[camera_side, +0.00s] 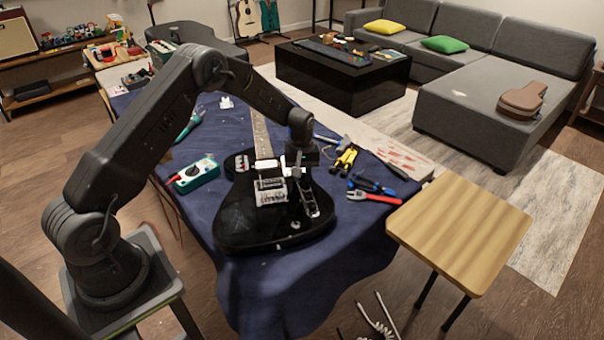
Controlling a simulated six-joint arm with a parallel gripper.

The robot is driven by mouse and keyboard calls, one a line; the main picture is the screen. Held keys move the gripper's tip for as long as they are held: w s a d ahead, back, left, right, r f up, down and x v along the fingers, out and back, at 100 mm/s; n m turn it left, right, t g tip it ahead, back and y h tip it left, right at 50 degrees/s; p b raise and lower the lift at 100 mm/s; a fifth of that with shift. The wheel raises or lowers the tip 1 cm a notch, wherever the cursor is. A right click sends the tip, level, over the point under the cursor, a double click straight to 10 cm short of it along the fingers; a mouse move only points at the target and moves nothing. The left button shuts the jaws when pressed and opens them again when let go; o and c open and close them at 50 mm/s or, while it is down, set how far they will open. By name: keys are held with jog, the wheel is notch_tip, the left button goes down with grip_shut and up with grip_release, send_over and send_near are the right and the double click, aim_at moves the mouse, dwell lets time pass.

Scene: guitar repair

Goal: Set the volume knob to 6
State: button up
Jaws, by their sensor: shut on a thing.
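A black electric guitar (262,228) lies on the blue cloth of the workbench, its neck pointing to the back. A metal bridge (271,190) sits on its body. To the right of the bridge is a metal control plate (311,203) with small controls on it. My gripper (298,176) points down over the body at the upper end of this plate. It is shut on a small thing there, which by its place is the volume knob. The fingers hide the knob, and its number marks are too small to read.
A teal multimeter (196,174) lies left of the guitar. Yellow-handled pliers (345,160), blue-handled pliers (371,184) and a red-handled tool (374,197) lie close on the right. A wooden stool (460,230) stands at the bench's right. Bare blue cloth (290,290) lies in front.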

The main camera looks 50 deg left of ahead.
jog(key=n, duration=0.8)
jog(key=o, duration=0.4)
jog(key=shift+r, duration=3.5)
jog(key=shift+r, duration=3.05)
